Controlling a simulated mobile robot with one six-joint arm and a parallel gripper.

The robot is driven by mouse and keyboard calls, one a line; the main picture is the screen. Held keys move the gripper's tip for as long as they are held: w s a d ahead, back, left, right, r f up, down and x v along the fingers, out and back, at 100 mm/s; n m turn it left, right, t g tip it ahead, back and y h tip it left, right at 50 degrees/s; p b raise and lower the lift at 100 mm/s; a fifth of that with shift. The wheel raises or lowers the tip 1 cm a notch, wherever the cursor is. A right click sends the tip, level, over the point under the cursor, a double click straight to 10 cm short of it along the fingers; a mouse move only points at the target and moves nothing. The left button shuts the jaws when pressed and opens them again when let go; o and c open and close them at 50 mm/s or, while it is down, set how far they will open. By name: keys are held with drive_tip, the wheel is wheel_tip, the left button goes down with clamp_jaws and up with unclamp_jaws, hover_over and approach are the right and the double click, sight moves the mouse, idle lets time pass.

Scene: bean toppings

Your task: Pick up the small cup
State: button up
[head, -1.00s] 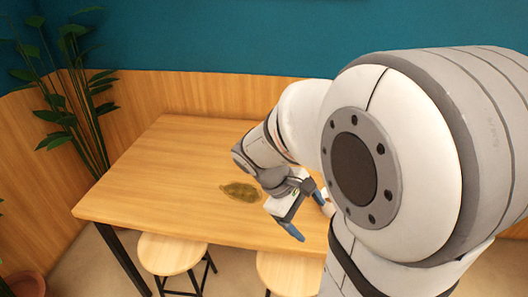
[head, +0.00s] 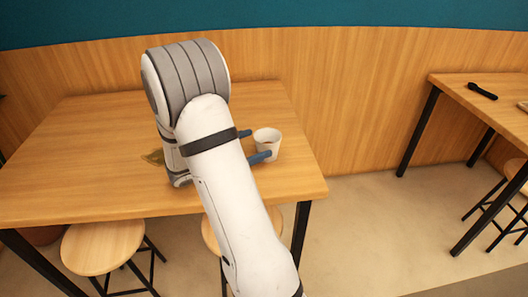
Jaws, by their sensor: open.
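The small cup (head: 268,141) is white and stands upright on the wooden table (head: 70,140), near its right end. Something brownish shows low on the cup. My gripper (head: 258,146) has its two blue fingertips apart, one toward the back and one toward the front, at the cup's left side. Whether the fingers touch the cup cannot be told. My arm hides the gripper's body and the middle of the table.
A greenish-brown patch (head: 153,157) lies on the table left of my arm. Stools (head: 103,246) stand at the front edge. A second table (head: 480,95) at the right holds a black object (head: 482,91). The wood-panelled wall (head: 345,95) is close behind.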

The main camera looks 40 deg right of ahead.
sight(277, 137)
drive_tip(key=d, duration=0.2)
drive_tip(key=s+d+b, duration=0.1)
drive_tip(key=d, duration=0.1)
drive_tip(key=shift+s+d, duration=0.1)
drive_tip(key=shift+d, duration=0.15)
drive_tip(key=c, duration=1.2)
